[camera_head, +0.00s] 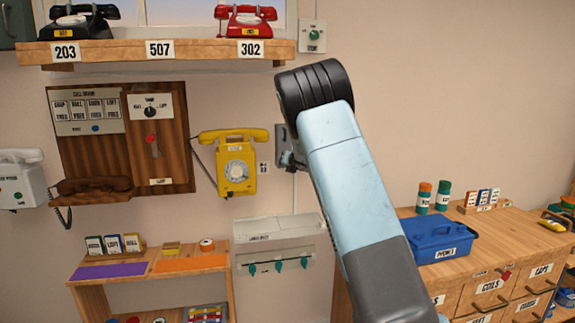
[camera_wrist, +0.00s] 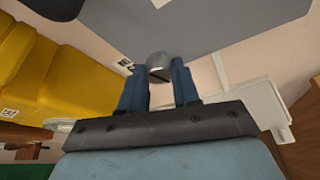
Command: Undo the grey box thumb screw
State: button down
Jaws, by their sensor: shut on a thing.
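The grey box (camera_head: 281,133) is on the wall just right of the yellow phone, partly hidden behind my arm. Its flat grey face (camera_wrist: 225,25) fills the top of the wrist view. The rounded grey thumb screw (camera_wrist: 159,62) sits at the near edge of that face, between my two blue fingers. My gripper (camera_wrist: 160,75) is shut on the thumb screw. In the head view my gripper (camera_head: 292,160) shows only in part at the box's lower edge, and the screw cannot be made out there.
The yellow wall phone (camera_head: 237,165) hangs close to the left; its yellow side (camera_wrist: 50,80) also shows in the wrist view. A shelf (camera_head: 150,52) with phones is above. A drawer unit with a blue toolbox (camera_head: 440,240) stands right.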

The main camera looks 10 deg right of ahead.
jog(key=shift+a+f, duration=0.1)
jog(key=shift+f, duration=0.1)
jog(key=c, duration=1.1)
grip_release()
jog(key=o, duration=0.3)
jog(key=shift+r, duration=0.15)
jog(key=v, duration=1.3)
jog(key=shift+s, duration=0.3)
